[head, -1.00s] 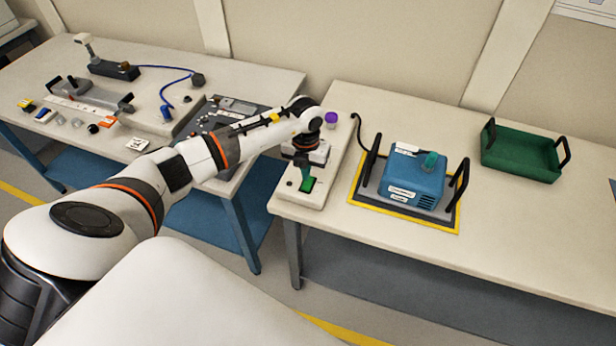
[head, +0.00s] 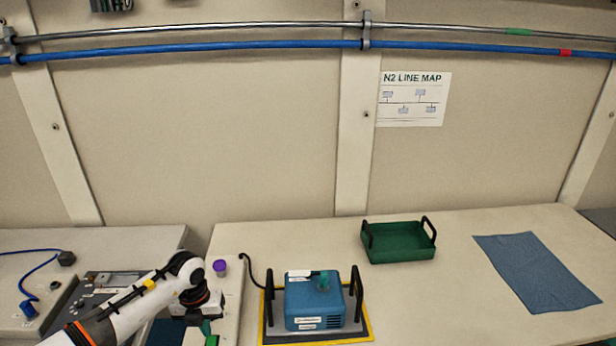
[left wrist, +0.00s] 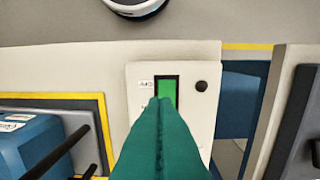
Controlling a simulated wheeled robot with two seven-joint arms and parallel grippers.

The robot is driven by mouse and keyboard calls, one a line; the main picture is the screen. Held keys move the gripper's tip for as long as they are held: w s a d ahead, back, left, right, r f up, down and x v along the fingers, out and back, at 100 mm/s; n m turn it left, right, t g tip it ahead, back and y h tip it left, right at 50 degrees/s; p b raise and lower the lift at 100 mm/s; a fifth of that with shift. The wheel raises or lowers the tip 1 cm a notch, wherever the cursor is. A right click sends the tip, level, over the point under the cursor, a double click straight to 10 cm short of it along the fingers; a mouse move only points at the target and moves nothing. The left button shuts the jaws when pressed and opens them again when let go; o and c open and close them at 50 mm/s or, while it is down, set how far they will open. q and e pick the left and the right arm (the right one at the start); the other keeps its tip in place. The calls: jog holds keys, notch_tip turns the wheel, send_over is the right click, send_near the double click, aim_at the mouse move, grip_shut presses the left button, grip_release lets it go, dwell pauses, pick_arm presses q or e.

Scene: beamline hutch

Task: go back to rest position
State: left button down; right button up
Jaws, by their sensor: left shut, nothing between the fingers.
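My left gripper (head: 206,328) is low in the head view, at the left end of the right-hand table. Its green fingers (left wrist: 160,103) are pressed together with nothing between them. In the left wrist view the fingertips overlap the lower part of a green switch (left wrist: 165,88) on a white panel (left wrist: 138,75). I cannot tell whether they touch it. A black round knob (left wrist: 201,86) sits beside the switch. My right gripper is in neither view.
A blue pump box (head: 310,300) stands on a yellow-edged tray (head: 368,322) with black handles. A green tray (head: 400,243) and blue cloth (head: 535,270) lie farther right. A purple knob (head: 219,267) is near my arm. A gap separates the two tables.

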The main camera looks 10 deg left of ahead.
pick_arm(q)
jog(key=d+r+t+h, duration=0.3)
jog(key=d+h, duration=0.6)
jog(key=d, duration=1.1)
jog(key=s+d+r+n+t+h, duration=0.1)
jog(key=d+r+n+t+h, duration=0.2)
jog(key=d+r+t+h, duration=0.45)
jog(key=a+r+n+t+y, duration=0.5)
jog(key=r+n+t, duration=0.15)
jog(key=n, duration=0.25)
jog(key=s+a+f+n+y, duration=0.3)
jog(key=a+f+n+y, duration=0.1)
jog(key=a+n+y, duration=0.85)
jog(key=s+f+n+g, duration=0.3)
jog(key=s+f+g, duration=0.35)
jog(key=s, duration=0.45)
jog(key=s+f+n+g, duration=0.45)
jog(key=s+g, duration=0.25)
jog(key=s, duration=0.4)
notch_tip(320, 180, down, 29)
jog(key=s+d+g+b, duration=0.1)
jog(key=s+g+b, duration=0.1)
jog(key=b, duration=0.1)
jog(key=s+a+f+m+b, duration=0.1)
jog(key=s+a+f, duration=0.1)
jog(key=s+f, duration=1.4)
notch_tip(320, 180, down, 3)
jog(key=shift+s+a+r+g+h+b, duration=0.1)
jog(key=shift+s+a+g+h+b, duration=0.2)
jog(key=shift+a+g, duration=0.1)
